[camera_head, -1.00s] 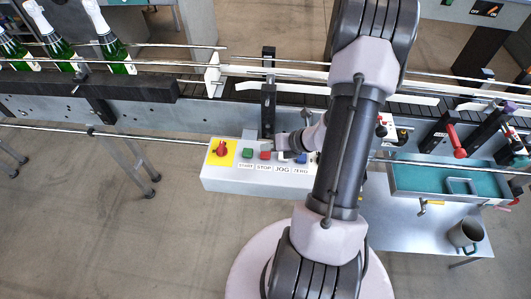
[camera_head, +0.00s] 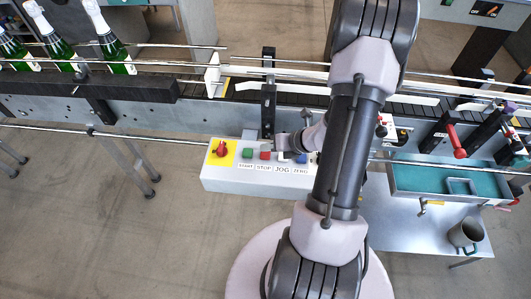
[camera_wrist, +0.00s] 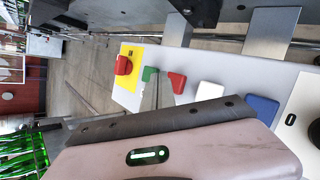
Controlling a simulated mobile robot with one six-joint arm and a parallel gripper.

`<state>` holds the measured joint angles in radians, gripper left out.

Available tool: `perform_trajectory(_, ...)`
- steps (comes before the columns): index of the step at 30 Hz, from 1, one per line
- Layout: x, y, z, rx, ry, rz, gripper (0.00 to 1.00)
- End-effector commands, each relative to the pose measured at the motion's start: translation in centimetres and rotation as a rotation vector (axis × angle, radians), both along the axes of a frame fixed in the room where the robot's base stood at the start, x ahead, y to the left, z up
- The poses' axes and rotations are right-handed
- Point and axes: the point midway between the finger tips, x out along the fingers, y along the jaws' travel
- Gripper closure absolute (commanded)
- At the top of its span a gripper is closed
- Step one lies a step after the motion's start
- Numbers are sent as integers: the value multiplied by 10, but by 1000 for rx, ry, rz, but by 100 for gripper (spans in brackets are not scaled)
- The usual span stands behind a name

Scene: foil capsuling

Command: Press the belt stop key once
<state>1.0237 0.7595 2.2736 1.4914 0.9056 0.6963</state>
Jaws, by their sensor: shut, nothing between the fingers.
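The control box (camera_head: 225,181) carries a row of keys labelled START, STOP, JOG and ZERO. The red stop key (camera_head: 265,155) sits between the green start key (camera_head: 247,153) and the white jog key (camera_head: 283,156). In the wrist view, the stop key (camera_wrist: 177,82) is right of the fingertips and the green key (camera_wrist: 149,74) is behind them. My gripper (camera_head: 264,146) is shut and empty, its tips near the stop key; in the wrist view its narrow tips (camera_wrist: 156,90) point toward the keys. I cannot tell whether they touch the key.
A red mushroom button (camera_head: 221,149) on a yellow plate sits left of the keys, a blue key (camera_head: 301,158) right. The conveyor rail (camera_head: 150,127) runs behind the box. Green bottles (camera_head: 115,50) stand at upper left. A teal-lined tray (camera_head: 400,184) and grey mug (camera_head: 466,234) are right.

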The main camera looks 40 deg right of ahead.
Motion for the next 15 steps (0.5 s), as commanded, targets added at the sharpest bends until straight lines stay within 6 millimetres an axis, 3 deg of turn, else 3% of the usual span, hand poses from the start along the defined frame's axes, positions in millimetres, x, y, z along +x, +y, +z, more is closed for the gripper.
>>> perform_trajectory(15,0,0,-4,0,0,0,100)
